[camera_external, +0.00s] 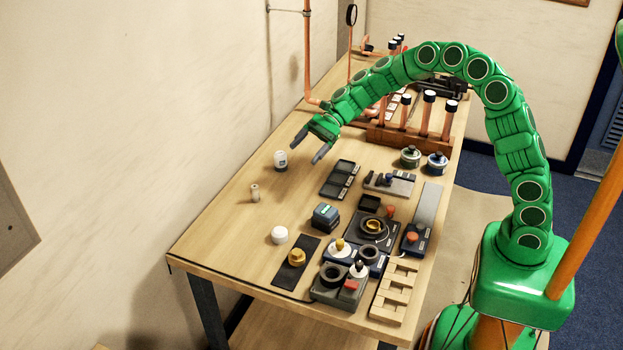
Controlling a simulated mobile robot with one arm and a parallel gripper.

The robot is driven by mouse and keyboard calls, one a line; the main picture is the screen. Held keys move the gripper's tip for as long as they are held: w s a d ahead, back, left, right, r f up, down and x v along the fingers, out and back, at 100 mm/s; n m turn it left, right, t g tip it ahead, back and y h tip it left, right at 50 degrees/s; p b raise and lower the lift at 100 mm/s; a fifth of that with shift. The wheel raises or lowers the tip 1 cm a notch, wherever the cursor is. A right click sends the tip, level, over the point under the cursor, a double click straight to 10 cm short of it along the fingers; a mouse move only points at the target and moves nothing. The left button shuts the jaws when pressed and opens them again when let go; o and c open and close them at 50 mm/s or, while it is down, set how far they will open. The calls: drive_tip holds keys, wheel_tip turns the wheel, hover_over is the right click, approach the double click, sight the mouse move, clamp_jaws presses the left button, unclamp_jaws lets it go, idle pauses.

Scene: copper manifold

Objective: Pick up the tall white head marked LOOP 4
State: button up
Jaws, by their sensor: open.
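A white capped head (280,157) with a dark lower band stands upright on the left part of the wooden table (225,245), toward the wall. Its marking is too small to read, so I cannot tell whether it says LOOP 4. A lower, rounder white piece (279,235) sits nearer the front edge. My gripper (308,151) is open with nothing between its grey fingers. It hangs above the table, to the right of the capped head and apart from it, with its fingers pointing down and left.
A dark two-part tray (340,179) lies to the right of my gripper. Several fixtures crowd the front right; the left strip is mostly clear.

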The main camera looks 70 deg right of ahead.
sight(281, 158)
drive_tip(key=w+d+f+m+t, duration=0.1)
drive_tip(key=w+d+f+m, duration=0.1)
drive_tip(key=w+d+f, duration=0.1)
drive_tip(key=w+d+f+m+t, duration=0.1)
drive_tip(key=w+d+f+m, duration=0.1)
drive_tip(key=d, duration=0.3)
drive_tip(key=w+d+f+m+t+h, duration=0.1)
drive_tip(key=w+d+f+m, duration=0.1)
drive_tip(key=w+d+f, duration=0.1)
drive_tip(key=shift+w+d+f+m, duration=0.3)
drive_tip(key=shift+d+f, duration=0.15)
drive_tip(key=shift+d, duration=0.2)
drive_tip(key=shift+x, duration=3.2)
drive_tip(key=shift+w+a+f+t, duration=0.15)
drive_tip(key=shift+w+a+t, duration=0.15)
drive_tip(key=shift+w, duration=0.15)
drive_tip(key=c, duration=1.1)
